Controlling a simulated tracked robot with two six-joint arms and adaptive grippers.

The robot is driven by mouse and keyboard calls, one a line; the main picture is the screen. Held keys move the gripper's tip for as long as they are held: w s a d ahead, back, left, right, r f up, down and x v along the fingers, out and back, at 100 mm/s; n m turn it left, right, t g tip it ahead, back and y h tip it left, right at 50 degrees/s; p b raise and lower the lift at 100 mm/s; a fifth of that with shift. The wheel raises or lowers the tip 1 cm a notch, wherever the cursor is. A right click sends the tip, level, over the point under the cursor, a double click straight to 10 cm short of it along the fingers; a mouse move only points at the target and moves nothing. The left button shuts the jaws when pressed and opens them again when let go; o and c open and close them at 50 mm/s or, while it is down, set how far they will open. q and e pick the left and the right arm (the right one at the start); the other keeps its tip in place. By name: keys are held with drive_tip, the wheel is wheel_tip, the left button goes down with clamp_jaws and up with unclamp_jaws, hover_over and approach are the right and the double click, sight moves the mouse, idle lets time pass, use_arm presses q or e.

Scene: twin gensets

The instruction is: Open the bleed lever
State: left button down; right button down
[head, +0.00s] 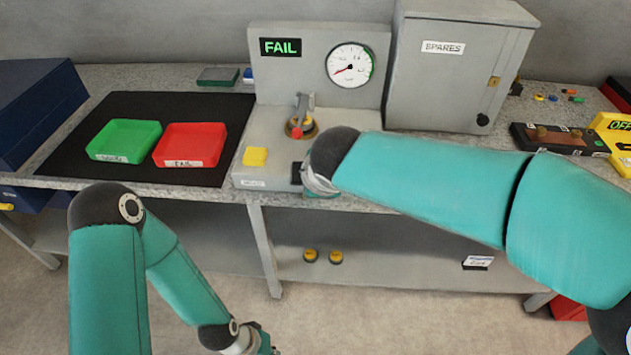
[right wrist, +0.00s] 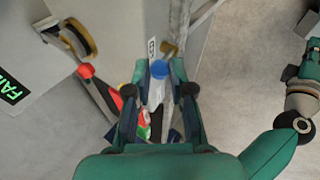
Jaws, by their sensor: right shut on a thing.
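The grey test stand (head: 275,165) carries a lit FAIL display (head: 281,47) and a round gauge (head: 350,66). How far the lever is turned cannot be told. A red-tipped lever (right wrist: 86,71) shows left of the gripper. My left gripper (head: 264,343) is low, in front of the bench, mostly cut off.
A clamp holds a brass ring (head: 301,128) on the stand, beside a yellow button (head: 255,156). Green (head: 124,140) and red (head: 190,145) trays lie on a black mat (head: 85,178). A grey spares cabinet (head: 455,75) stands at the back right.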

drive_tip(key=shift+f, duration=0.1)
drive_tip(key=c, duration=1.3)
unclamp_jaws()
drive_tip(key=v, duration=1.2)
drive_tip(key=shift+w, duration=0.1)
